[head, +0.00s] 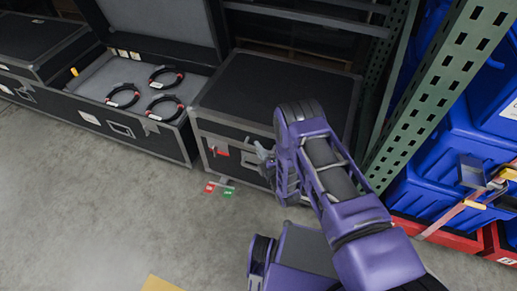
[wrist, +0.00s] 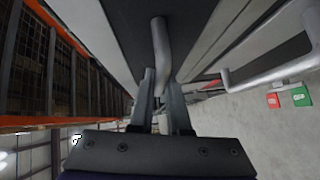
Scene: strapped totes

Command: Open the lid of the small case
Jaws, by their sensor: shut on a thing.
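The small case (head: 275,95) is black with metal edges and stands in the middle of the head view. Its lid lies flat and looks closed. My gripper (head: 262,158) is at its front face. In the wrist view my gripper (wrist: 161,95) is shut on a bent grey metal handle (wrist: 160,45), which runs up between the fingers. The black panel of the case (wrist: 115,30) shows behind it. A red latch (head: 218,149) is on the front face left of my gripper. My arm hides the right part of the front.
A larger case (head: 125,118) stands open on the left, with several coiled black cables in it. A green perforated rack post (head: 440,90) and blue totes (head: 440,190) stand on the right. Red (head: 210,188) and green (head: 229,191) tags show below the small case.

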